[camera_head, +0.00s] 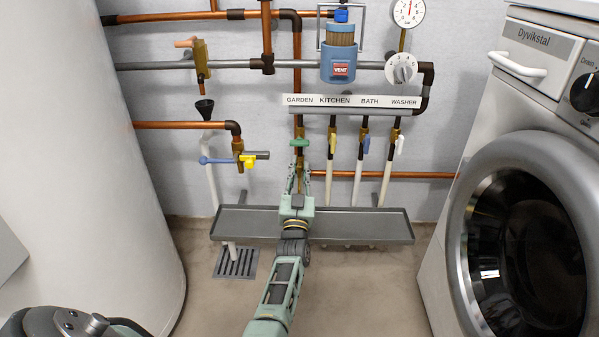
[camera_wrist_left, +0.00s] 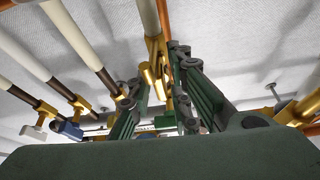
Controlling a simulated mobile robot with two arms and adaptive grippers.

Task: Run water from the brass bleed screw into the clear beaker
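My left gripper (camera_head: 299,168) reaches up from the bottom over the grey tray, just below the garden valve with its green handle (camera_head: 299,142). In the left wrist view its two fingers (camera_wrist_left: 158,80) stand apart on either side of brass fittings (camera_wrist_left: 153,50) on the pipe. I cannot tell whether either finger touches the brass. A small brass piece hangs between them; I cannot tell for sure whether it is the bleed screw. I see no clear beaker in either view. My right gripper is not in view.
The tray (camera_head: 390,228) spans below the manifold (camera_head: 350,104). Kitchen, bath and washer valves hang to the right. A brass valve with blue and yellow handles (camera_head: 238,152) is at left. A washing machine (camera_head: 550,115) stands right, a white tank (camera_head: 90,130) left; a floor drain (camera_head: 236,264) lies below.

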